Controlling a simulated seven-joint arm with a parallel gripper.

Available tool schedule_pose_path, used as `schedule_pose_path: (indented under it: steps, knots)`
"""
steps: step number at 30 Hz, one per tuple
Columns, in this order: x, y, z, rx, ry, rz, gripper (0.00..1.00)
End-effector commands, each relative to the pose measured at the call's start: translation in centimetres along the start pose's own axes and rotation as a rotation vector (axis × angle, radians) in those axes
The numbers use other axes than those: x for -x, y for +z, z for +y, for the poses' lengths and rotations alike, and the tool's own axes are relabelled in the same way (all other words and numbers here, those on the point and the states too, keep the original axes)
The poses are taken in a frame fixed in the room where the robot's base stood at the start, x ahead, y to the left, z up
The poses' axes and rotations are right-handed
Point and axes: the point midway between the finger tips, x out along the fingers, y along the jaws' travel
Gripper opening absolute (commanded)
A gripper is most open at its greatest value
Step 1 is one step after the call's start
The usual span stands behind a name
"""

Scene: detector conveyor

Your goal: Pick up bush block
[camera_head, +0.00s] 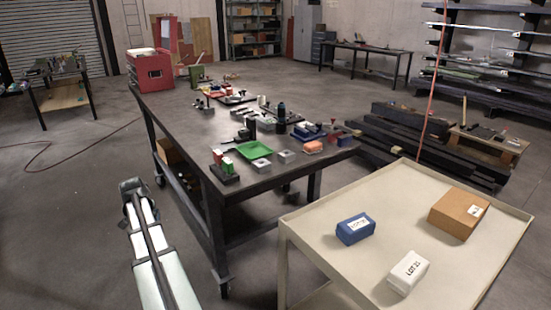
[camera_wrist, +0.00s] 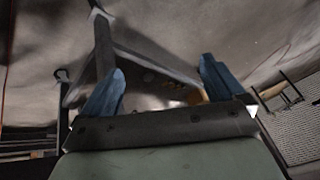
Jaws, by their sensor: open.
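One grey block (camera_head: 261,163) is left of the other grey block (camera_head: 287,156). Either could be the bush block; no label on them is legible. In the wrist view my gripper (camera_wrist: 162,75) has its two blue fingers spread wide apart with nothing between them. No block is visible between or near the fingers. In the head view my arm is at the lower left, apart from the bench, and the fingers cannot be made out.
A beige cart (camera_head: 310,225) at right front carries a blue block (camera_head: 355,229), white block (camera_head: 408,272) and cardboard box (camera_head: 458,212). A red case (camera_head: 151,70) stands farther back.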

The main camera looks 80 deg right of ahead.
Motion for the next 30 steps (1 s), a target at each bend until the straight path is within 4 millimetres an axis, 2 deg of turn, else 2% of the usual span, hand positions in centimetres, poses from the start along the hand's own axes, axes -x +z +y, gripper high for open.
schedule_pose_path:
  steps: [1,3,8,14,17,18,21,23,25,30]
  knots:
    - [1.5,-2.8,0.5,-0.036,-0.007,0.032,0.96]
    - [3.5,-6.0,1.3,-0.084,-0.016,0.072,0.96]
    - [8.6,-13.0,3.7,-0.193,-0.036,0.165,0.96]
    - [15.9,-21.2,7.5,-0.333,-0.061,0.283,0.96]
    - [19.9,-25.3,10.1,-0.422,-0.069,0.336,0.96]
    - [21.6,-27.1,11.4,-0.47,-0.07,0.356,0.96]
    - [24.8,-31.2,15.2,-0.629,-0.062,0.377,0.96]
    - [25.8,-33.3,17.7,-0.75,-0.047,0.368,0.96]
    - [25.8,-35.4,20.9,-0.916,-0.016,0.336,0.96]
    - [23.8,-38.3,28.2,-1.321,0.099,0.235,0.96]
